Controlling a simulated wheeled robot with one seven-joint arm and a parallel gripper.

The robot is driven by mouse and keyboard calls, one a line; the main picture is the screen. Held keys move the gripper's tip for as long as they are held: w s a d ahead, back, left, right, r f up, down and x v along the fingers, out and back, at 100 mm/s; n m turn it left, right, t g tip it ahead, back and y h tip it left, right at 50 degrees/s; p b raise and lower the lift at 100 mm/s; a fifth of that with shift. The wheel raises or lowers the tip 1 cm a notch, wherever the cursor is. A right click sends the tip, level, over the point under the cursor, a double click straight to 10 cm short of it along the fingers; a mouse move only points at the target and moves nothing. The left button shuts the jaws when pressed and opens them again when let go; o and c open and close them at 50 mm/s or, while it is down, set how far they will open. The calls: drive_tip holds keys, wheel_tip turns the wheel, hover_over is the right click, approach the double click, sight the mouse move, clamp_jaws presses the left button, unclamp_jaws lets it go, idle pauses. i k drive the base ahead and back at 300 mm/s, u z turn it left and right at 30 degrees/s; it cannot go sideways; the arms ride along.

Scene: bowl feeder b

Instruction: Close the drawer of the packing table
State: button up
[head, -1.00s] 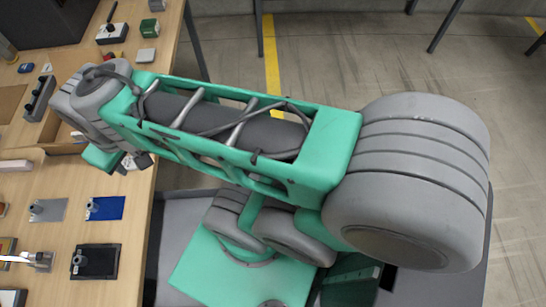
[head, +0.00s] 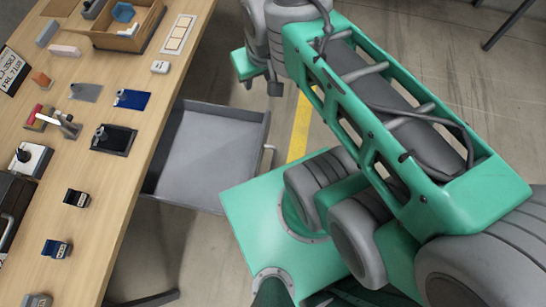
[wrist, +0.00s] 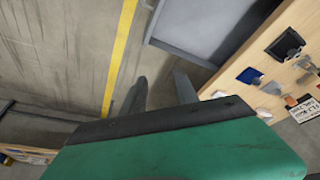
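The packing table (head: 105,185) is a wooden-topped bench on the left of the head view. Its grey drawer (head: 205,160) stands open, sticking out to the right from under the tabletop, and looks empty. A pale bar handle (head: 268,160) is on its outer front. My gripper (head: 262,86) is above and beyond the drawer's far corner, past the table's edge and apart from the handle. In the wrist view the drawer (wrist: 205,22) shows at the top, beyond my gripper's fingers (wrist: 160,92), which are spread with nothing between them.
A wooden box (head: 128,38) with a blue part, a white light switch-like block (head: 160,67), and several small parts and plates lie on the tabletop. A yellow floor line (head: 301,125) runs beside the drawer. The floor right of the handle is partly clear, with my base close below.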

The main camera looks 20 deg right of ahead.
sight(204, 151)
drive_tip(key=u, duration=0.25)
drive_tip(key=k, duration=1.45)
drive_tip(key=u, duration=1.4)
drive_tip(key=i, duration=0.75)
drive_tip(key=z, duration=0.6)
drive_tip(key=i, duration=0.5)
drive_tip(key=z, duration=0.5)
